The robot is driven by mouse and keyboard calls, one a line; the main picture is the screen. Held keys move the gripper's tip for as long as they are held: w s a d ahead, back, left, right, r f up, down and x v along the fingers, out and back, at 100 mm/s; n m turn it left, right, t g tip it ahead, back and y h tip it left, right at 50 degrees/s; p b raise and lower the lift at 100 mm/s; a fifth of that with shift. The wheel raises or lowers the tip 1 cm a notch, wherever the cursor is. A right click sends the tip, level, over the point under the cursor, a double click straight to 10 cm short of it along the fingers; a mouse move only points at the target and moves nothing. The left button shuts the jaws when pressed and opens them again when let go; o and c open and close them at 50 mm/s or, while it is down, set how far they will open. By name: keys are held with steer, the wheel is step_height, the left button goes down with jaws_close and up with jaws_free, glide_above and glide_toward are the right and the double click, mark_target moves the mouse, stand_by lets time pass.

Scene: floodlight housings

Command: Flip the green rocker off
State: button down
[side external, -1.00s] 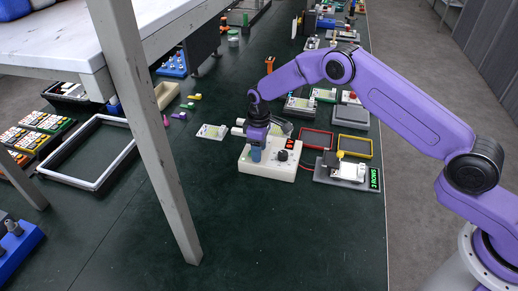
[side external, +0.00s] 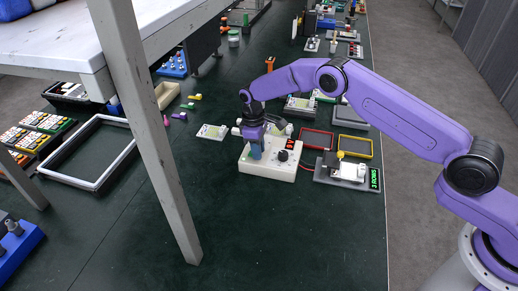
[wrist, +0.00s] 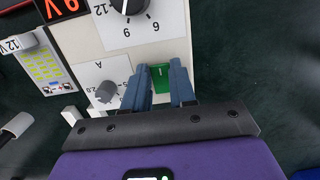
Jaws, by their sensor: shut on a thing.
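The green rocker (wrist: 160,77) sits on the face of a white power supply box, beside its edge, in the wrist view. My gripper (wrist: 161,66) has its two blue fingers on either side of the rocker, shut on it. In the side external view my gripper (side external: 256,152) points down onto the left part of the white box (side external: 268,171), and the rocker is hidden there behind the fingers. The box also carries a large black knob (wrist: 130,4), a small grey knob (wrist: 106,92) and a red number display (wrist: 62,8).
A small board (side external: 212,132) lies left of the box. Red (side external: 317,139) and yellow (side external: 354,147) trays and a grey fixture (side external: 345,172) stand to its right. A white-rimmed frame (side external: 90,152) lies further left. The table in front of the box is clear.

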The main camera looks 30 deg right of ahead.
steer(key=shift+w+a+g+h, duration=0.2)
steer(key=shift+w+g+h, duration=0.1)
steer(key=shift+g+h, duration=0.1)
steer(key=shift+s+r+h, duration=0.1)
steer(key=shift+h, duration=0.2)
stand_by(0.4)
steer(key=c, duration=0.9)
jaws_free()
steer(key=shift+g, duration=0.3)
steer(key=shift+s+d+r+v, duration=0.1)
steer(key=shift+s+d+v, duration=0.1)
steer(key=shift+v, duration=1.4)
steer(key=shift+s+d+r+v, duration=0.1)
steer(key=shift+s+d+v, duration=0.15)
steer(key=shift+v, duration=1.4)
steer(key=shift+s+d+r+v, duration=0.1)
steer(key=shift+s+d+v, duration=0.1)
steer(key=shift+v, duration=1.4)
